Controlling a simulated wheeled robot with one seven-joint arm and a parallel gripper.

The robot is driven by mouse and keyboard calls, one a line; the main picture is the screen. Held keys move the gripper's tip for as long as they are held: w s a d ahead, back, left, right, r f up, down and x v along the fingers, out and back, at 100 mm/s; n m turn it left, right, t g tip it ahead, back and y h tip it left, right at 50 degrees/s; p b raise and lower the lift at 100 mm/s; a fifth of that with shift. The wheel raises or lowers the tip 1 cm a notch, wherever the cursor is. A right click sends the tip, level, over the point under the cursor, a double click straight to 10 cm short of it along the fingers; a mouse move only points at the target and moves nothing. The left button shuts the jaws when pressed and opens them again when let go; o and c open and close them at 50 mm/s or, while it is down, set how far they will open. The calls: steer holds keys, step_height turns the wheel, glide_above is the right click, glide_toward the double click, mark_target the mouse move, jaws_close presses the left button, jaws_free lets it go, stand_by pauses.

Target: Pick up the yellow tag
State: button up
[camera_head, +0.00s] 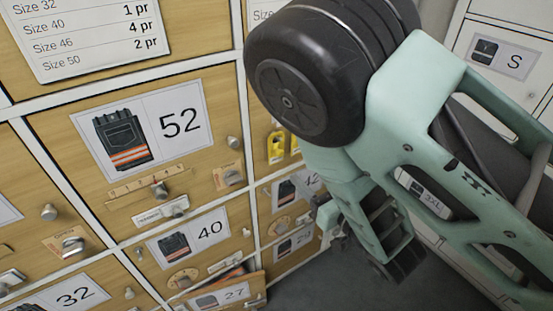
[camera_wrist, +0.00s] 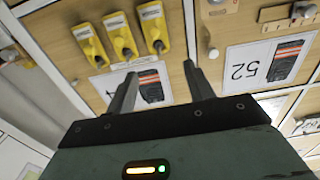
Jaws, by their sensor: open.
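Three yellow tags hang in a row on a wooden locker front. In the wrist view they are the left one (camera_wrist: 90,45), the middle one (camera_wrist: 121,37) and the right one (camera_wrist: 153,26), each with a grey fitting on its face. Two show partly in the head view, one of them clearer (camera_head: 276,147), beside my arm. My gripper (camera_wrist: 160,73) is open and empty. Its two fingers point toward the locker front, with the tags beyond the fingertips. I cannot tell which tag is meant. In the head view my arm hides the fingertips.
A card with a trousers picture (camera_wrist: 141,86) shows between and beyond the fingers. A card marked 52 (camera_wrist: 268,63) is to the right. In the head view, wooden drawers with knobs and latches fill the left, and one drawer marked 27 (camera_head: 222,296) stands partly open. Grey floor lies below.

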mark_target(273, 138)
steer(key=shift+b+x, duration=1.05)
steer(key=shift+x, duration=5.4)
steer(key=shift+w+d, duration=0.1)
steer(key=shift+d, duration=0.05)
steer(key=c, duration=0.7)
